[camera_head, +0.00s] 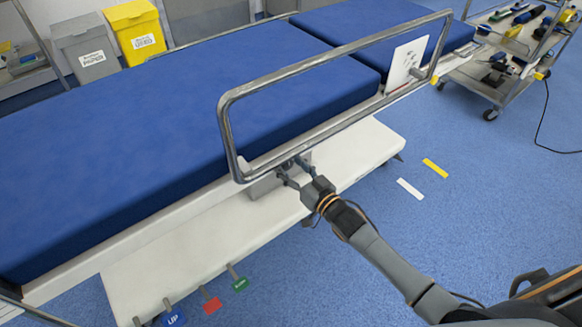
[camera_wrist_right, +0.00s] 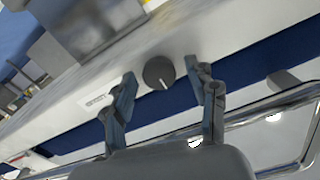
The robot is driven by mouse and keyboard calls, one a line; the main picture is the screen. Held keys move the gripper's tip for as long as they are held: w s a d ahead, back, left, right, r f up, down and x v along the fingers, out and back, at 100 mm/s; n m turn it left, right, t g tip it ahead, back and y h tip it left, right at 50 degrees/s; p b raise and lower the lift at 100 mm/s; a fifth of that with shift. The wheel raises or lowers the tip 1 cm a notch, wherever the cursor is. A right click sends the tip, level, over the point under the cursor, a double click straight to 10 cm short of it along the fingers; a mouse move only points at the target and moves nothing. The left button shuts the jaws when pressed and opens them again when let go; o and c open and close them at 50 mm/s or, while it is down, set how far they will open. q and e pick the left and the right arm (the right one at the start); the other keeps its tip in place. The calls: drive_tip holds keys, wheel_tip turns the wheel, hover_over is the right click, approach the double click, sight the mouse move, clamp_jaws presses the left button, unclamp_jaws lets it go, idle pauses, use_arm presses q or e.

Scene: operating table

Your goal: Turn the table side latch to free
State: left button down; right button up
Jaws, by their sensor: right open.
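The side latch is a round dark knob (camera_wrist_right: 158,73) with a pale pointer mark, set in the white side of the operating table, and it shows in the right wrist view. My right gripper (camera_wrist_right: 160,78) is open, with one finger on each side of the knob. The fingers look apart from it. In the head view my right gripper (camera_head: 293,176) reaches the table side by the lower left end of the metal rail (camera_head: 228,128). The knob is hard to make out there. My left gripper is not in view.
The blue table (camera_head: 190,95) stands over a white base (camera_head: 200,248) with coloured pedals. The raised rail loop is just above my right gripper. A small pale label (camera_wrist_right: 97,100) sits beside the knob. A tool cart (camera_head: 495,70) stands at the far right. Blue floor is open at right.

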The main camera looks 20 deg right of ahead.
drive_tip(key=c, duration=1.2)
